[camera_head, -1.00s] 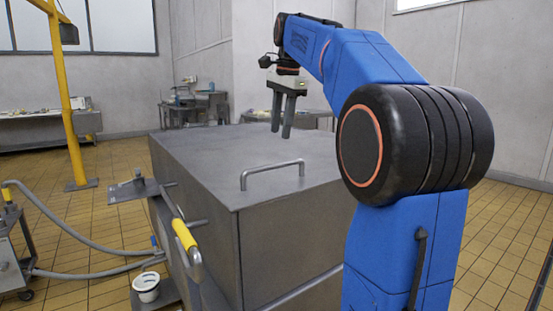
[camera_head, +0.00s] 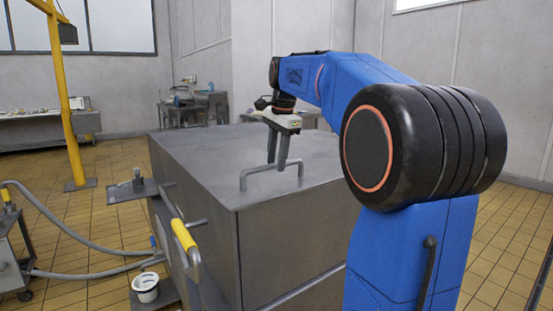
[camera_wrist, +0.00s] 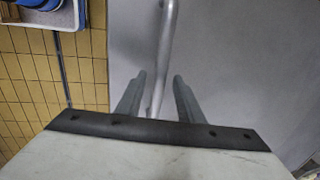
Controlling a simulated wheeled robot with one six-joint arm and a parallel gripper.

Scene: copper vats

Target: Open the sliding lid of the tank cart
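The tank cart (camera_head: 290,245) is a large grey metal box in the head view, with a flat grey lid (camera_head: 205,165) on top. A bent metal bar handle (camera_head: 256,171) stands up near the lid's front edge. Contact between fingers and handle cannot be made out. The lid (camera_wrist: 235,55) lies beneath, and appears shut.
A yellow-gripped lever (camera_head: 184,236) and a small side shelf (camera_head: 135,189) stick out at the cart's left. A white bucket (camera_head: 146,287) sits low beside it. A yellow post (camera_head: 66,110) and hoses (camera_head: 85,244) stand further left. Tiled floor is open behind them.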

